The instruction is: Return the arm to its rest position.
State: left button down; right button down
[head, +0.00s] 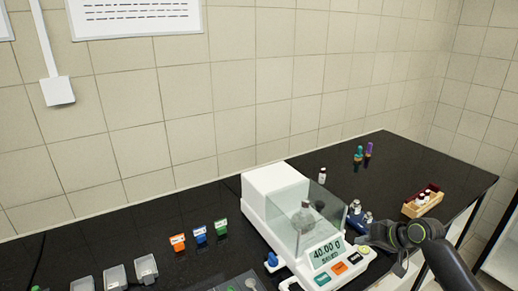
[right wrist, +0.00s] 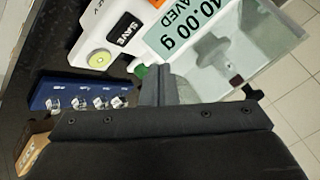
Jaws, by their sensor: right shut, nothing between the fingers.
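My right arm comes in from the lower right in the head view. Its gripper (head: 364,241) is shut and empty, close by the right front of the white balance (head: 268,182). In the right wrist view the closed fingers (right wrist: 150,86) show in front of the balance. The balance display (head: 327,253) reads 40.00 g and SAVED; this text also shows in the right wrist view (right wrist: 187,37). A flask-like vessel (head: 303,217) stands inside the glass draft shield. My left gripper is not in view.
A blue holder (right wrist: 75,95) with several small clear-topped pieces lies near the gripper. A wooden box (head: 412,211) with small bottles stands to the right. A small bottle (head: 322,176) stands behind the balance. Coloured tags (head: 199,234) and grey containers (head: 146,268) are left.

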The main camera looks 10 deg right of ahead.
jog(key=s+a+f+n+g+h, duration=0.1)
jog(key=s+a+f+n, duration=0.1)
jog(key=s+a+f, duration=0.5)
jog(key=s+a+f+n+g+h, duration=0.15)
jog(key=s+f, duration=0.35)
jog(key=s, duration=0.7)
jog(key=s+r+g+h, duration=0.2)
jog(key=s+r+h, duration=0.15)
jog(key=s, duration=1.55)
notch_tip(320, 180, down, 26)
jog(key=w+d+f+g+b, duration=0.1)
jog(key=d+b, duration=0.1)
jog(key=b, duration=0.1)
jog(key=s+f+b, duration=0.1)
jog(key=s+f, duration=0.6)
jog(key=f, duration=0.3)
jog(key=s+a+f+g+b, duration=0.1)
jog(key=s+f+b, duration=0.1)
jog(key=s+f, duration=0.6)
notch_tip(320, 180, down, 2)
jog(key=shift+a+f+m+y, duration=0.1)
jog(key=shift+a+m+y, duration=0.05)
jog(key=shift+m+y, duration=0.3)
jog(key=shift+s, duration=0.1)
